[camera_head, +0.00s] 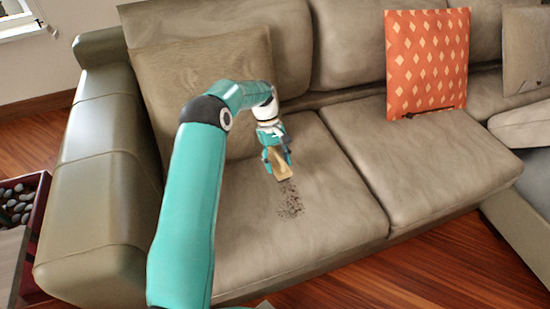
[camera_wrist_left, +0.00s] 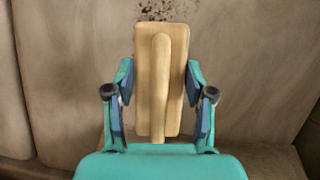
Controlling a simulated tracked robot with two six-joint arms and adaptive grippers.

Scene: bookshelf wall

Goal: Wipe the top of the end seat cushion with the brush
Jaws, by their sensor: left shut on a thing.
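The end seat cushion (camera_head: 325,232) is the grey-brown one beside the left armrest. A patch of dark specks (camera_head: 290,205) lies on its top near the middle. My left gripper (camera_head: 277,158) is over the rear part of this cushion, shut on the tan wooden brush (camera_head: 283,174). In the left wrist view the brush (camera_wrist_left: 160,85) sits between the two fingers, and some specks (camera_wrist_left: 160,10) show just past its far end. The brush's underside is hidden, so I cannot tell whether it touches the cushion. My right gripper is not in view.
A tan pillow (camera_head: 205,75) leans behind my left arm, against the backrest. The left armrest (camera_head: 100,170) rises beside the cushion. An orange patterned pillow (camera_head: 427,60) stands further right. The neighbouring seat cushion (camera_head: 420,160) is clear. A box of dark stones (camera_head: 18,205) is at far left.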

